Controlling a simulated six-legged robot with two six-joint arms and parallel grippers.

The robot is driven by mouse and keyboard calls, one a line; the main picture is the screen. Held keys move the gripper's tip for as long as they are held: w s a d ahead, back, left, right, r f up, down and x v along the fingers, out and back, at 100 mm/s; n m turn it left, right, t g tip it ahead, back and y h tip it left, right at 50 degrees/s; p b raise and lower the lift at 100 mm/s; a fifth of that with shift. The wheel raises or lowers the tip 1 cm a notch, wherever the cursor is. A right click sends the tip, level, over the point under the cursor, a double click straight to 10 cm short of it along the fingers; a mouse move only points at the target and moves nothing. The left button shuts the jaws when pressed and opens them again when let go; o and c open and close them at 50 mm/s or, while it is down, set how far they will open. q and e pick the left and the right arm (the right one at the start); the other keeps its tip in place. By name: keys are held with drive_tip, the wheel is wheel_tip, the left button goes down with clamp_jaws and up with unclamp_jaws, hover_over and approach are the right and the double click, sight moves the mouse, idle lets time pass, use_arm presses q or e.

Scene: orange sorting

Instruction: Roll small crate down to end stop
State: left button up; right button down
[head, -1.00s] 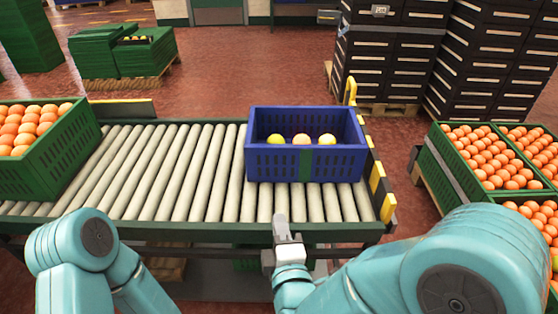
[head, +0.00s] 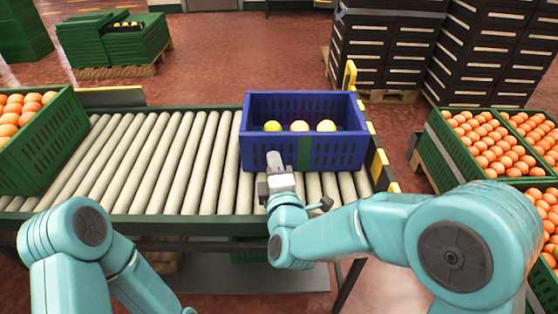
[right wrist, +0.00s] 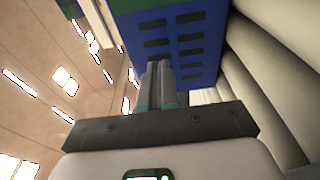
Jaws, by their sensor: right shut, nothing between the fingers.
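The small blue crate (head: 340,152) stands upright on the roller conveyor (head: 150,165), close to the yellow-and-black end stop (head: 381,166) at its right end. A green stripe marks its front wall, and a few yellow and pale fruits lie inside. My right gripper (head: 274,160) is shut and empty, at the left part of the crate's front wall. In the right wrist view its closed fingers (right wrist: 160,82) lie in front of the slotted blue wall (right wrist: 207,65); whether they touch it I cannot tell. My left gripper is out of view; only its arm shows.
A green crate of oranges (head: 40,145) sits at the conveyor's left end. More orange-filled crates (head: 440,150) stand right of the conveyor. Dark crate stacks (head: 385,50) stand behind. The rollers between the green and blue crates are bare.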

sight(283, 148)
drive_tip(key=shift+w+d, duration=0.5)
drive_tip(key=shift+w, duration=0.25)
drive_tip(key=shift+w+d, duration=0.75)
drive_tip(key=shift+w, duration=0.25)
drive_tip(key=shift+s+a, duration=0.1)
